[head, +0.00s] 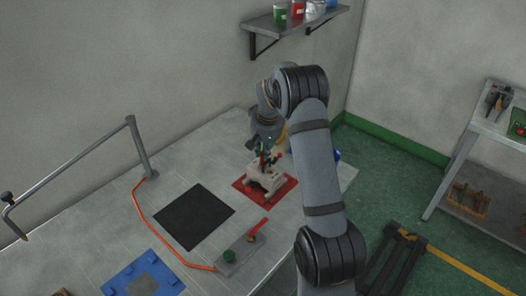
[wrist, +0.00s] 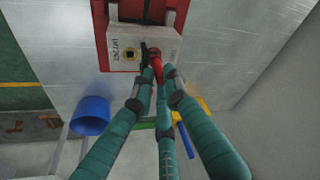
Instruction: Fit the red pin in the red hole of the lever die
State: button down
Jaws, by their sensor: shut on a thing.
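The lever die is a pale block (head: 262,180) on the red mat (head: 290,188) in the head view. My gripper (wrist: 159,76), with teal fingers, is shut on the red pin (wrist: 155,62). The pin's far end is at the die's face, right of the ringed hole, beside a small black part. I cannot tell whether the pin is in a hole; the fingers hide part of it. In the head view my gripper (head: 266,148) is just above the die.
A black mat (head: 195,215), a grey plate with a red handle (head: 258,227) and a blue fixture (head: 140,281) lie on the table. A blue cup (wrist: 90,115) and a yellow-and-blue tool (wrist: 184,140) are near the gripper. A shelf (head: 290,22) hangs behind.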

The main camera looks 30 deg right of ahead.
jog(key=shift+f+b, duration=0.4)
jog(key=shift+f, duration=0.1)
jog(key=c, duration=1.8)
grip_release()
jog(key=shift+s, duration=0.1)
jog(key=shift+o, duration=0.7)
jog(key=shift+r, duration=0.15)
jog(key=v, duration=1.2)
jog(key=x, duration=1.2)
